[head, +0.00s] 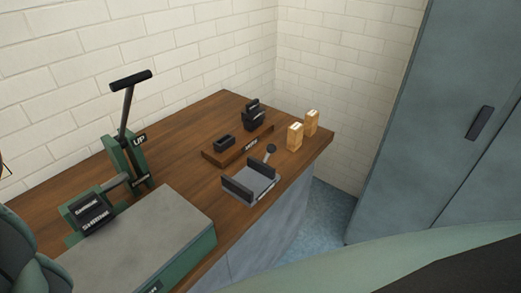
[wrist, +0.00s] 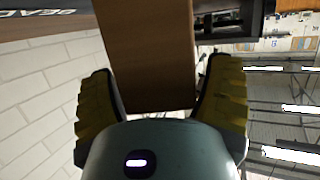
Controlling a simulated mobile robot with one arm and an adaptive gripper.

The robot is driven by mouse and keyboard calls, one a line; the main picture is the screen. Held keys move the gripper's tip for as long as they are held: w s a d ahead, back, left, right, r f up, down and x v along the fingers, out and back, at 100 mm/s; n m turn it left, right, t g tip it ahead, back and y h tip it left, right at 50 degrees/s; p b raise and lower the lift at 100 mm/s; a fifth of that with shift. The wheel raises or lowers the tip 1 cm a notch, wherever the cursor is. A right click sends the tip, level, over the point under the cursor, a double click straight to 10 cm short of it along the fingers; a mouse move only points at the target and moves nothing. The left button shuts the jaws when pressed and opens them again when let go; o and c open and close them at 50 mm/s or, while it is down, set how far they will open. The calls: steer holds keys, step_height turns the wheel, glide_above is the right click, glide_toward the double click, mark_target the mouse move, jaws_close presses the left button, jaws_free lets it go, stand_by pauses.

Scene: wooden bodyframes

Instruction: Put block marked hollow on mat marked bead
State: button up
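Two light wooden blocks, a nearer one (head: 295,138) and a farther one (head: 311,123), stand upright near the right end of the table in the head view. Each has a pale label on top, too small to read, so I cannot tell which is marked hollow. I cannot pick out a mat marked bead. My gripper (wrist: 160,88) shows in the wrist view with its two yellowish fingers spread apart. The head view does not clearly show the gripper.
A green lever press (head: 125,150) and a grey-topped green base (head: 150,235) occupy the table's (head: 185,137) left. A wooden board (head: 217,157) carries black holders. A grey fixture with black walls (head: 250,184) sits near the front edge. A blue-grey cabinet (head: 430,120) stands right.

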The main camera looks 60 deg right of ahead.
steer(key=shift+o, duration=0.4)
steer(key=shift+r, duration=0.1)
steer(key=shift+r+p, duration=0.2)
steer(key=shift+p, duration=0.15)
steer(key=shift+d, duration=0.4)
steer(key=b+v, duration=0.1)
steer(key=v, duration=1)
steer(key=shift+s+b, duration=0.15)
steer(key=shift+b, duration=0.2)
steer(key=shift+d, duration=0.1)
